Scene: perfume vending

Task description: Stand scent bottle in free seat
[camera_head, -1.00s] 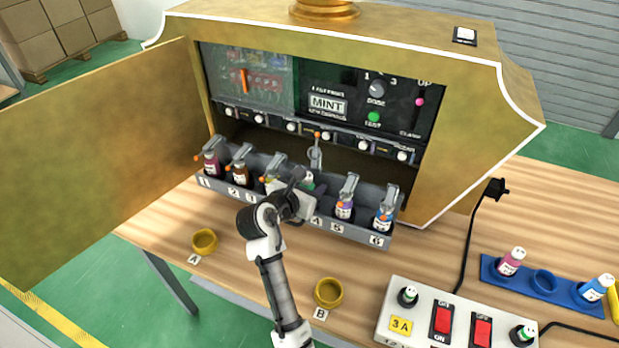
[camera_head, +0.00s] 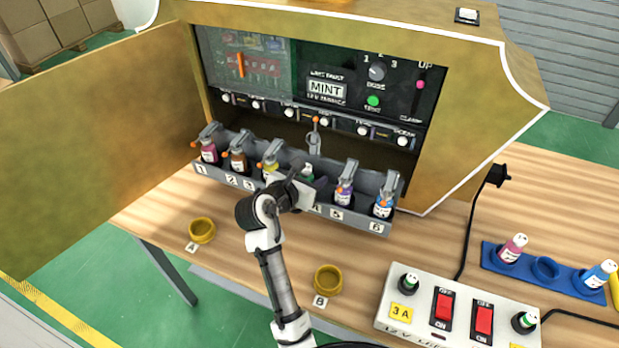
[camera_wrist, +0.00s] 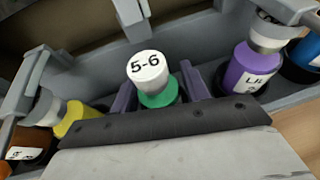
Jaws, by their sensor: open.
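A green scent bottle with a white cap marked 5-6 (camera_wrist: 150,75) stands upright at seat 4 of the grey tray (camera_head: 365,222). In the head view the bottle (camera_head: 307,172) is partly covered by my gripper, and its base is hidden. My gripper (camera_head: 308,185) is open, with one finger on each side of the bottle in the wrist view (camera_wrist: 158,92); I cannot tell whether they touch it. The clamp lever at seat 4 (camera_head: 315,140) is raised. The purple bottle (camera_head: 344,190) and yellow bottle (camera_head: 270,170) stand in the neighbouring seats under lowered clamps.
Pink (camera_head: 208,152), brown (camera_head: 238,162) and blue (camera_head: 383,205) bottles fill other seats. Empty gold rings A (camera_head: 202,230) and B (camera_head: 327,280) sit in front. A blue rack (camera_head: 520,273) has an empty middle ring. A power strip (camera_head: 455,335) and open door (camera_head: 90,140) flank the workspace.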

